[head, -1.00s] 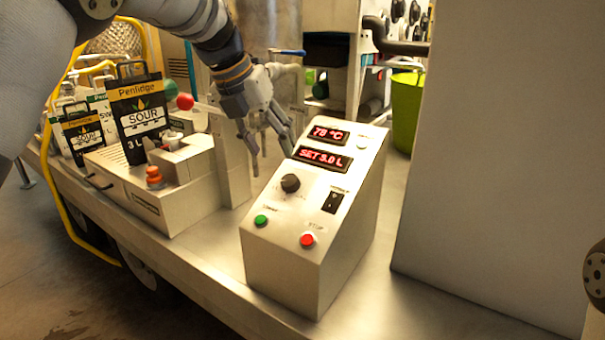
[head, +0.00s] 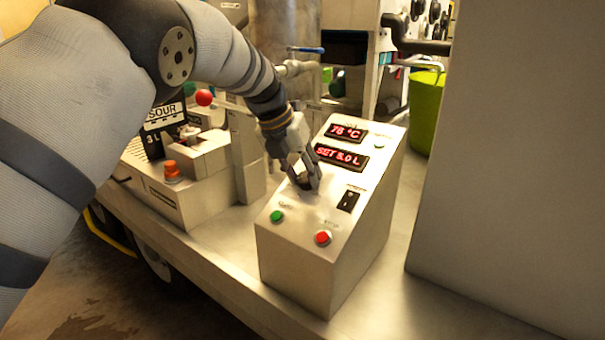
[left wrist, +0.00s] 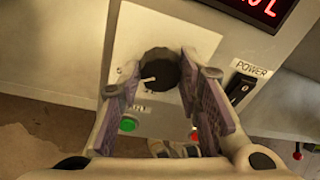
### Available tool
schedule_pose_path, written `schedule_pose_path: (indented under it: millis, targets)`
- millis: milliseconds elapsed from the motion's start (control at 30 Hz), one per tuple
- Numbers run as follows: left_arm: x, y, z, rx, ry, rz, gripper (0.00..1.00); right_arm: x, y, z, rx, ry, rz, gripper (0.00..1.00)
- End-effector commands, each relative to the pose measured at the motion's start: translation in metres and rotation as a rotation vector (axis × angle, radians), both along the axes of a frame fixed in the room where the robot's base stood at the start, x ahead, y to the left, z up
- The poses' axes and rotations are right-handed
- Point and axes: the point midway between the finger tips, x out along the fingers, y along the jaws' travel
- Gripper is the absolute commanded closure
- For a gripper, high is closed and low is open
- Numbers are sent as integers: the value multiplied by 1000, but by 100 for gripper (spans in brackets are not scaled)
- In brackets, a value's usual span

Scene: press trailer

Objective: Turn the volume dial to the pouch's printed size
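The volume dial (left wrist: 160,72) is a black round knob with a white pointer line on a sloped control panel (head: 300,228). The pointer points left in the left wrist view. My left gripper (head: 304,182) is over the dial and hides it in the head view. Its fingers (left wrist: 155,95) stand apart on either side of the dial; I cannot tell whether they touch it. The red set display (head: 341,157) reads SET and a litre value whose first digit is unclear. The black pouch (head: 163,117) shows SOUR and 3 L, partly hidden by my left arm. My right gripper is out of view.
The panel also carries a green button (head: 277,216), a red button (head: 323,237), a power switch (head: 348,200) and a temperature display (head: 346,131). A press unit with an orange knob (head: 172,170) stands left. A grey wall (head: 500,150) rises on the right.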

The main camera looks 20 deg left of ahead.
Motion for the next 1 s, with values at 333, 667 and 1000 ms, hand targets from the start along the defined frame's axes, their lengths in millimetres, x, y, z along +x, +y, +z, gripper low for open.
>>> schedule_pose_path:
  millis: [333,667,1000]
  targets:
    - [-1,0,-1,-101,39,207,96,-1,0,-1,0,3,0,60]
    - [0,0,0,-117,43,232,66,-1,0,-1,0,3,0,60]
    - [0,0,0,-116,42,231,48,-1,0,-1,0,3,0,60]
